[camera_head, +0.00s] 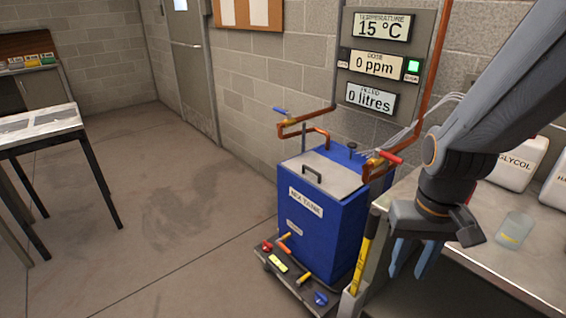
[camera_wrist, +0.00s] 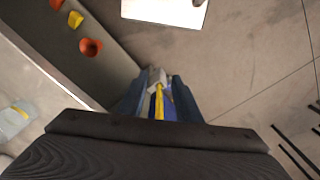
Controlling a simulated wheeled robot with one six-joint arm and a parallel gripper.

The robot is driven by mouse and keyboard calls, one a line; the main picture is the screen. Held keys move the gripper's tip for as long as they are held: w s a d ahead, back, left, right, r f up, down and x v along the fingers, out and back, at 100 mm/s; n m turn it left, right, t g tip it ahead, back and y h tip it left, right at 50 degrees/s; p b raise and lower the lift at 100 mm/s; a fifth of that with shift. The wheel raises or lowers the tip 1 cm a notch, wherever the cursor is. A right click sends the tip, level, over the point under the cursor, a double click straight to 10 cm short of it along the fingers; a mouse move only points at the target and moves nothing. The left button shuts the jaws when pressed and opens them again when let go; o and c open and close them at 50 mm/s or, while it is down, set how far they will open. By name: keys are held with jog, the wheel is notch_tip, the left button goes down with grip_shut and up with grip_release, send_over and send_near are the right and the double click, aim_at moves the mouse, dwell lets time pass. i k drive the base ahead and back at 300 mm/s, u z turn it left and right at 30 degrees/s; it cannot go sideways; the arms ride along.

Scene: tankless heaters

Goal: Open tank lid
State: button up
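The blue tank (camera_head: 309,228) stands on a low cart in front of the wall. Its grey lid (camera_head: 335,180) lies flat on top and looks closed, with a dark handle (camera_head: 312,173) on it. My gripper (camera_head: 411,262) is right of the tank, by the bench's front edge, pointing down and apart from the lid. Its blue fingers are spread with nothing held between them. In the wrist view my gripper (camera_wrist: 158,104) is also open, with a yellow strip and some blue showing beyond the fingers. I cannot clearly make out the lid there.
Copper pipes with a blue-handled valve (camera_head: 281,110) and a red-handled valve (camera_head: 389,157) run beside the tank. The bench (camera_head: 528,262) at right holds a beaker (camera_head: 514,231) and white jugs (camera_head: 519,163). A table (camera_head: 40,124) stands at left. The floor between is clear.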

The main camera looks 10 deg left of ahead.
aim_at(334, 179)
jog(key=u, duration=0.3)
jog(key=i, duration=0.85)
jog(key=u, duration=0.15)
